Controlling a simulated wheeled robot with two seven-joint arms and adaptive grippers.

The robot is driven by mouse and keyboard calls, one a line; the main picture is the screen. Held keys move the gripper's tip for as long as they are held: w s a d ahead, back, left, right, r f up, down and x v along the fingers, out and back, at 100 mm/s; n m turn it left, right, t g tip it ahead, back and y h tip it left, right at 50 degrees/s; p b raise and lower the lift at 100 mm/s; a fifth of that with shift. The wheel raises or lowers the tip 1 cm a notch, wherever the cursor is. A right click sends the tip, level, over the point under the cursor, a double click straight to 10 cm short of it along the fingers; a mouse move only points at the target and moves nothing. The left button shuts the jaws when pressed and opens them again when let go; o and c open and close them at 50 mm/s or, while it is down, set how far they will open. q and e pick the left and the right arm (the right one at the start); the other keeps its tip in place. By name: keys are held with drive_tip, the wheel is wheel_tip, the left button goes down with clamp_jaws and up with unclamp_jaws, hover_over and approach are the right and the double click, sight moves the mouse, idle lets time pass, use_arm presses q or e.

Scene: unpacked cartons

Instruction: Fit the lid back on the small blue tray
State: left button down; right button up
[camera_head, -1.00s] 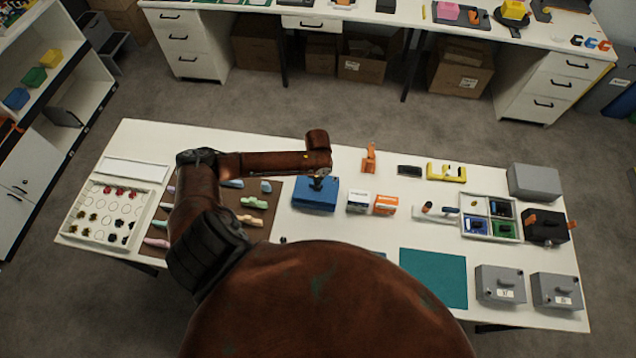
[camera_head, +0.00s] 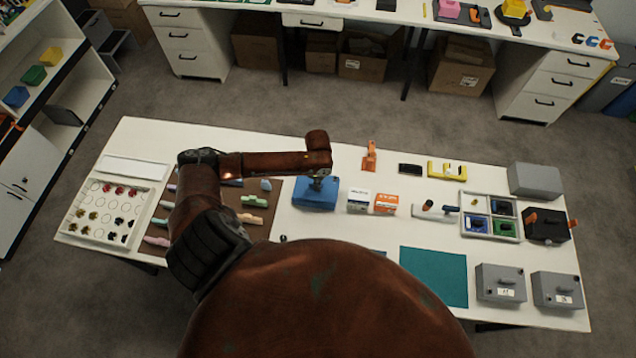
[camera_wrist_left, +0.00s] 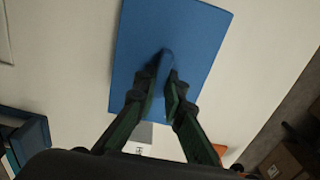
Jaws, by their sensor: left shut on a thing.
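The blue lid (camera_head: 313,198) is a flat rectangular panel with a small upright handle. It is near the middle of the long white table in the head view and fills the upper middle of the left wrist view (camera_wrist_left: 170,25). My left gripper (camera_head: 318,181) is above it, its fingers (camera_wrist_left: 167,88) shut on the lid's handle. I cannot tell whether the lid touches the table. A dark blue open tray (camera_wrist_left: 30,132) shows partly at the wrist view's left edge. In the head view only a sliver of it (camera_head: 378,252) shows behind my body. My right gripper is out of view.
A white box (camera_head: 358,201) and an orange-and-white box (camera_head: 385,203) stand just right of the lid. A brown mat (camera_head: 257,215) with pastel pieces lies to the left. A teal mat (camera_head: 433,277) lies front right. Bare table separates the boxes from the teal mat.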

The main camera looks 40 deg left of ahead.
use_arm(q)
drive_tip(key=shift+f, duration=0.55)
drive_tip(key=c, duration=1.9)
unclamp_jaws()
drive_tip(key=shift+c, duration=0.2)
wheel_tip(320, 180, up, 12)
